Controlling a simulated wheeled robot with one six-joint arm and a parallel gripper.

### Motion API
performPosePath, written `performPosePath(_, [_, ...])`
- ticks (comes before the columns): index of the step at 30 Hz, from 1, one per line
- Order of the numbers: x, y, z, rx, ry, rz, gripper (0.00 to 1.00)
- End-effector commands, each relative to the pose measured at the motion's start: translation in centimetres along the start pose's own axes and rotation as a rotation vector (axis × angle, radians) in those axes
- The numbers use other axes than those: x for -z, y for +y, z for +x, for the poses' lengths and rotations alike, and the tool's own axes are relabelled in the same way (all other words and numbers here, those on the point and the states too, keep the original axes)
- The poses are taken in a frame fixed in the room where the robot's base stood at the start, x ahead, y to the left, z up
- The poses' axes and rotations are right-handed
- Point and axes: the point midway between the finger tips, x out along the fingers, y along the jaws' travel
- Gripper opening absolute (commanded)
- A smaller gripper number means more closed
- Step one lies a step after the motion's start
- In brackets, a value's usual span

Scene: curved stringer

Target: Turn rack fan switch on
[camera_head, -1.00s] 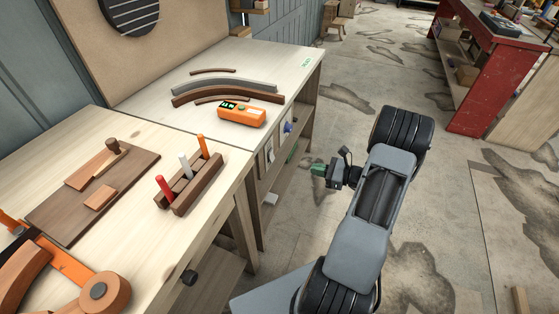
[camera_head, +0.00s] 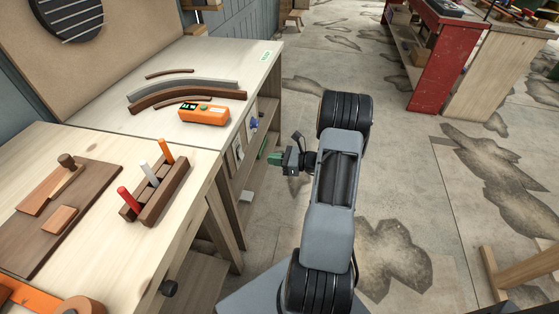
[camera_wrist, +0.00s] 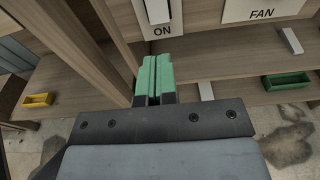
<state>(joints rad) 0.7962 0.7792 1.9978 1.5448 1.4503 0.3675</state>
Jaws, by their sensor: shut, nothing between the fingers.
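My gripper (camera_head: 274,159) is shut and empty, held out in front of the bench's open side. In the wrist view its green fingertips (camera_wrist: 156,62) are together, just below a white switch plate (camera_wrist: 178,24) marked ON. A pale lever (camera_wrist: 156,12) stands on that plate, cut off by the top edge. A gap between fingertips and lever cannot be judged. A white plate marked FAN (camera_wrist: 262,12) is to the right, partly out of view. In the head view a small pale plate (camera_head: 238,149) shows on the bench side; its lettering is unreadable.
Wooden shelves surround the fingers in the wrist view, with an upright board (camera_wrist: 112,32) close on the left. A green bin (camera_wrist: 287,81) and a yellow bin (camera_wrist: 38,100) lie lower. A blue knob (camera_head: 254,123) is on the bench side.

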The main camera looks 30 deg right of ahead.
Motion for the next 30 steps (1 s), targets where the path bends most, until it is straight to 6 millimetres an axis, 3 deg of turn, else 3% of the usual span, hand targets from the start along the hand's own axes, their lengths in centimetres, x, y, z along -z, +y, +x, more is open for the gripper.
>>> performPosePath(6, [0.1,0.1,4.3,-0.004,0.001,-0.001,0.00])
performPosePath(13, [0.1,0.0,7.4,-0.001,0.000,0.000,0.00])
performPosePath(19, [0.0,0.0,8.8,0.000,0.000,0.000,0.00])
performPosePath(30, [0.0,0.0,9.2,0.001,0.000,0.000,0.00])
